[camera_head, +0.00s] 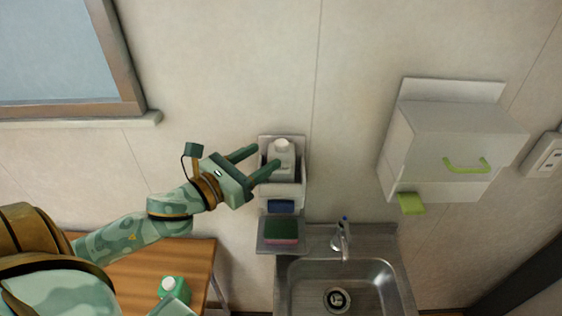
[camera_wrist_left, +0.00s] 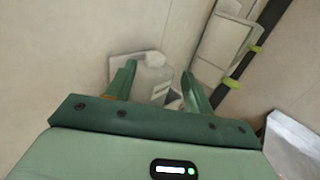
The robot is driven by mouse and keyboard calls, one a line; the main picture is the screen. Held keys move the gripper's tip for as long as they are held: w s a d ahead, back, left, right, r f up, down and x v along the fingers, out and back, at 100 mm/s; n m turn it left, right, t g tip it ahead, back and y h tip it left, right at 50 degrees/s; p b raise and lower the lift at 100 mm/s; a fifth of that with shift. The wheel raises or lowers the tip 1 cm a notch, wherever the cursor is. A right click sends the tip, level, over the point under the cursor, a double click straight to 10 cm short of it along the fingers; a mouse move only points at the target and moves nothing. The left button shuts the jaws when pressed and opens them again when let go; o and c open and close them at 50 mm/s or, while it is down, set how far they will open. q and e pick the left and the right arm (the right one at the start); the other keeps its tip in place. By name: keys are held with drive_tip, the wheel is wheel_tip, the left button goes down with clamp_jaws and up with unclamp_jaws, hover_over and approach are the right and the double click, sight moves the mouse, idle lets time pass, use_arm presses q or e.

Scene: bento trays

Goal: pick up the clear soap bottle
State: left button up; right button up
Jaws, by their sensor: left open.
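The clear soap bottle (camera_head: 281,159), pale with a white cap, stands upright in a grey wall holder (camera_head: 268,143) above the sink. My left gripper (camera_head: 264,163) is open, its two green fingers pointing at the bottle from the left. The far fingertip is close to the bottle, but I cannot tell whether it touches. In the left wrist view the bottle (camera_wrist_left: 153,75) shows ahead between the open fingers (camera_wrist_left: 160,82). The bottle's lower part is partly hidden in the head view. My right gripper is not in view.
A sponge (camera_head: 281,232) lies on a ledge below the holder. A steel sink (camera_head: 385,272) with a tap (camera_head: 344,240) is below right. A white wall box (camera_head: 436,140) hangs at right.

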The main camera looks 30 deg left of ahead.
sight(276, 147)
use_arm(q)
drive_tip(key=shift+x, duration=1.2)
drive_tip(key=x, duration=0.1)
drive_tip(key=p+x, duration=0.1)
drive_tip(key=x, duration=0.2)
drive_tip(key=shift+w+a, duration=0.35)
drive_tip(key=shift+w+d+f+p, duration=0.1)
drive_tip(key=shift+w+d+p, duration=0.05)
drive_tip(key=shift+w+p, duration=0.15)
drive_tip(key=shift+s, duration=0.1)
drive_tip(key=shift+c, duration=1.2)
clamp_jaws()
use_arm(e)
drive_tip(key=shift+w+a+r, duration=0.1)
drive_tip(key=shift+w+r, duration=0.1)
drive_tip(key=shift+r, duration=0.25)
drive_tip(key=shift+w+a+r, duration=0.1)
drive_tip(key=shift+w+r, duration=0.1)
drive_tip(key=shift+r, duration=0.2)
